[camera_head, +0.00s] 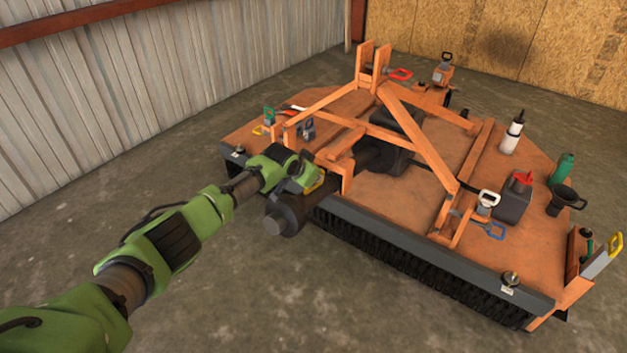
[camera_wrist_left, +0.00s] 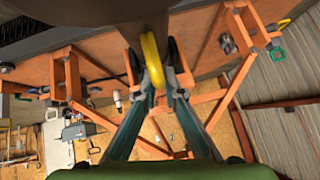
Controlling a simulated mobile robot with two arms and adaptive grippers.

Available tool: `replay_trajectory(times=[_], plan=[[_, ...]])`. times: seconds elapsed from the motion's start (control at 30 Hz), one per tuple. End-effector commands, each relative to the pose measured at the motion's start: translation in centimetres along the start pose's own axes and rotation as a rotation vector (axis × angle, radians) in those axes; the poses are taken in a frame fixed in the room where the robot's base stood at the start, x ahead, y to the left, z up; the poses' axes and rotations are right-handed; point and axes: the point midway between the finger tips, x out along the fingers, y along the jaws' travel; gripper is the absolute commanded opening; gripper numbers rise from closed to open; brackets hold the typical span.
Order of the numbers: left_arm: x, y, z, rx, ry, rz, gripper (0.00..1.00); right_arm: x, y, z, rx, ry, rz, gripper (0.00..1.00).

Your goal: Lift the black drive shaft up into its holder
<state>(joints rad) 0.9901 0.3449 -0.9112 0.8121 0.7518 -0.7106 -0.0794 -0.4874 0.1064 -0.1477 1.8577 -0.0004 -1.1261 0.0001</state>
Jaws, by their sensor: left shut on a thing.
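The black drive shaft (camera_head: 289,211) runs from the dark gearbox on the orange mower deck (camera_head: 420,195) out past its front edge. Its thick outer end is in the air above the floor. My left gripper (camera_head: 311,181) is at the shaft and shut on a yellow loop handle (camera_head: 317,188). In the left wrist view the handle (camera_wrist_left: 152,60) lies between the fingers (camera_wrist_left: 152,78), under the dark shaft (camera_wrist_left: 90,12). An orange bracket (camera_head: 345,163) stands beside the shaft; I cannot tell whether the shaft touches it. My right gripper is not in view.
An orange A-frame (camera_head: 420,135) rises over the deck. The concrete floor in front is clear.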

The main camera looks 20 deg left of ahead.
Motion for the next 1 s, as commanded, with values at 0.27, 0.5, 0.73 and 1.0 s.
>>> replay_trajectory(times=[0.27, 0.5, 0.73, 1.0], plan=[[0.29, 0.11, 0.75, 0.001, -0.026, 0.003, 0.0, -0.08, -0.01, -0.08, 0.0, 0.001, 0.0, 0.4], [0.31, 0.14, 0.85, 0.001, -0.028, 0.004, 0.11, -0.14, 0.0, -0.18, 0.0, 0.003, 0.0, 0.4], [0.21, 0.07, 0.51, 0.001, -0.021, 0.003, 0.26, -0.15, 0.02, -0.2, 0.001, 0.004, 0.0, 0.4], [-0.12, -0.01, 0.26, 0.001, -0.015, 0.003, 0.26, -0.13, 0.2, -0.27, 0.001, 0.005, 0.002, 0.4]])
